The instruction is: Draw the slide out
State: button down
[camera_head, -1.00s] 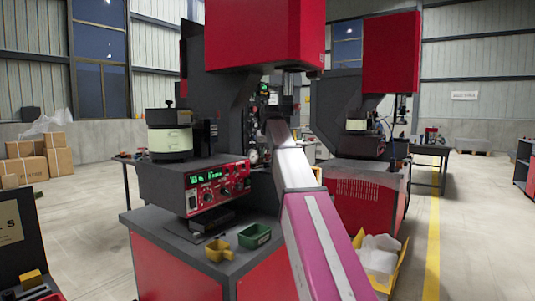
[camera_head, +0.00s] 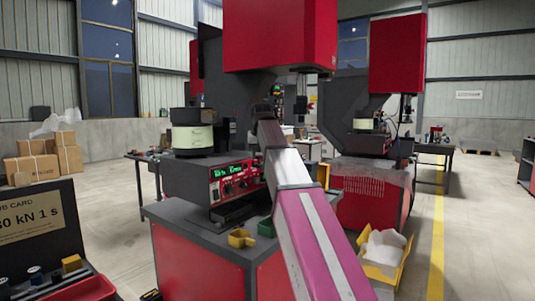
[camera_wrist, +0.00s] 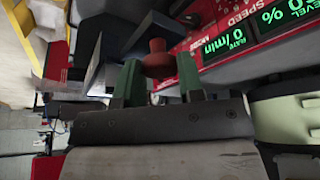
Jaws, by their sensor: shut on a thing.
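In the wrist view, my gripper (camera_wrist: 159,68) has two green fingers, one on each side of a red knob (camera_wrist: 157,58), and is shut on it. A dark grey bar-like part (camera_wrist: 152,32) lies just beyond the knob, beside the red control panel. I cannot tell whether this bar is the slide, nor how far out it stands. In the head view, my arm covers the gripper and the knob. The control unit (camera_head: 203,181) with green digits stands on the red and grey machine.
A cream-sided bowl (camera_head: 193,138) stands on the control unit. A card board (camera_head: 35,222) is at left. A yellow crate (camera_head: 385,263) with white wrapping stands at right.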

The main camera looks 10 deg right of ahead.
jog(key=s+a, duration=0.4)
jog(key=shift+s+a, duration=0.3)
jog(key=c, duration=0.8)
grip_release()
jog(key=shift+s+a, duration=0.1)
jog(key=shift+s, duration=0.05)
jog(key=shift+o, duration=0.2)
jog(key=shift+r, duration=0.15)
jog(key=v, duration=1)
jog(key=shift+r, duration=0.25)
jog(key=shift+s, duration=0.1)
